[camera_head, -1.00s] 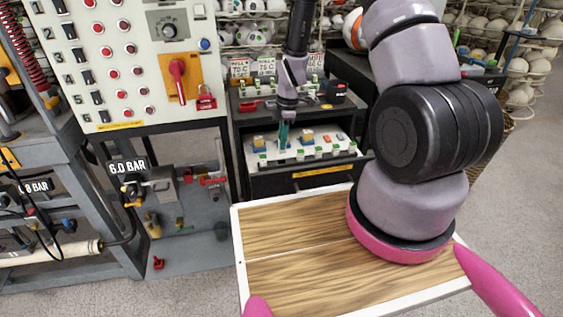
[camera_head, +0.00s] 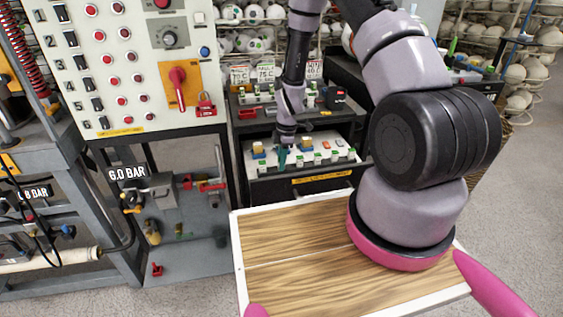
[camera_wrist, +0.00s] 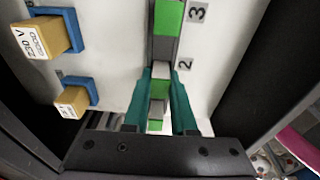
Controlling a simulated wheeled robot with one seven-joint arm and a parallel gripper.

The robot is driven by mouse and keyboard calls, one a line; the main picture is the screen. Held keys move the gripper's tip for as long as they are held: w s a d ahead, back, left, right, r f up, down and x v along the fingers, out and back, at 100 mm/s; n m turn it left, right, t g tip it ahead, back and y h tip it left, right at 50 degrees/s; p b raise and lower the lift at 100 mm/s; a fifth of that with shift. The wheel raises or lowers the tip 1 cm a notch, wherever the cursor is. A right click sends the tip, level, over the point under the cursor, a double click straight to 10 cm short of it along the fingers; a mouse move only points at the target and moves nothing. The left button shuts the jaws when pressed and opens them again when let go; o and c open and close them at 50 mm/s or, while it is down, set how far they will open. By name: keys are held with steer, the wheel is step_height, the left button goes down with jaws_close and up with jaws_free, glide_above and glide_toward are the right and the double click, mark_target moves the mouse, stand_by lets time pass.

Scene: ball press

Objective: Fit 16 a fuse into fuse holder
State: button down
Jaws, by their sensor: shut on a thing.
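My gripper (camera_head: 281,157) is over the left part of the white fuse panel (camera_head: 296,170), its teal fingers low against the panel. In the wrist view my gripper (camera_wrist: 166,105) has its fingers on both sides of a small grey-and-green piece (camera_wrist: 160,88) and is shut on it. I cannot tell how much of this piece is fuse and how much is holder. It lies in line with a green-and-dark-grey holder (camera_wrist: 168,17) beside the printed numbers 2 and 3. The fingers hide the sides of the held piece.
Two yellow blocks on blue bases, one large (camera_wrist: 40,38) and one smaller (camera_wrist: 74,101), stand left of my fingers. An orange piece (camera_head: 327,145) and several green-and-white holders are on the panel's right part. A shelf with signs (camera_head: 265,74) rises behind.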

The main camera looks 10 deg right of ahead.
steer(key=shift+s+f, duration=0.45)
steer(key=shift+f, duration=0.1)
steer(key=c, duration=0.7)
jaws_free()
steer(key=shift+c, duration=0.2)
steer(key=s+d+r+m+t, duration=0.2)
steer(key=r+m, duration=0.3)
steer(key=r, duration=1.4)
steer(key=s+d+r+m+t, duration=0.1)
steer(key=s+d+r+m, duration=0.3)
steer(key=r, duration=1.5)
steer(key=s+r+m+t, duration=0.4)
steer(key=s+r+m, duration=0.9)
steer(key=s, duration=0.2)
steer(key=shift+s+r+y, duration=0.3)
steer(key=shift+s+r, duration=0.05)
steer(key=shift+r, duration=0.05)
